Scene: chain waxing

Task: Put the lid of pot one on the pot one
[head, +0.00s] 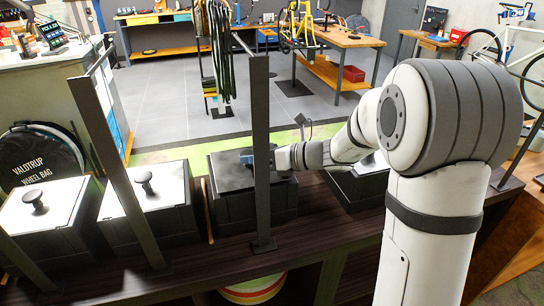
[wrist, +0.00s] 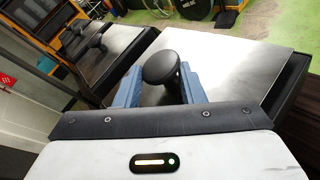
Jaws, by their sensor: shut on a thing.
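My gripper (head: 250,160) is at the third box-shaped dark pot (head: 228,206) from the left in the head view. In the wrist view, its blue fingers (wrist: 160,88) are shut on the round black knob (wrist: 161,67) of a flat metal lid (wrist: 228,72). This lid (head: 228,176) looks dark in the head view and lies over the pot top. In the wrist view a dark pot edge (wrist: 292,88) shows at the lid's right side. I cannot tell whether the lid is fully seated. No label shows which pot is pot one.
Two lidded pots (head: 150,200) (head: 42,212) stand to the left and one (head: 362,185) to the right, partly behind my arm. Upright dark posts (head: 261,120) (head: 115,150) rise from the bench (head: 200,262). One post crosses in front of the held lid.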

